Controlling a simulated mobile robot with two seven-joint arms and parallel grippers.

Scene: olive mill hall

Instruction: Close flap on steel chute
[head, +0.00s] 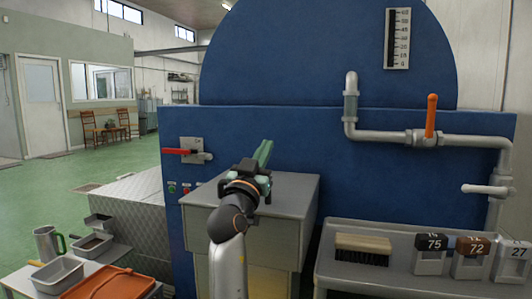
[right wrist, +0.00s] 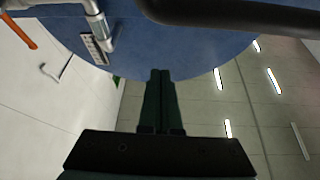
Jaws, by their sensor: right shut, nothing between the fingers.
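A grey steel box-like chute (head: 245,245) stands against the blue machine in the middle of the head view. Its flat grey top (head: 295,187) shows to the right of my arm; I cannot clearly tell which part is the flap or how it stands. My right gripper (head: 265,147) is above the back of this top, its green fingers pointing up and away. In the right wrist view the fingers (right wrist: 160,74) are together with nothing between them. My right arm hides part of the chute's front and top. My left gripper does not show.
The blue machine (head: 300,125) carries a red-handled lever (head: 178,151) and a pipe with an orange-handled valve (head: 431,117). At right, a bench holds a brush (head: 363,243) and number blocks (head: 430,245). At lower left, a table holds trays and a steel jug (head: 48,243).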

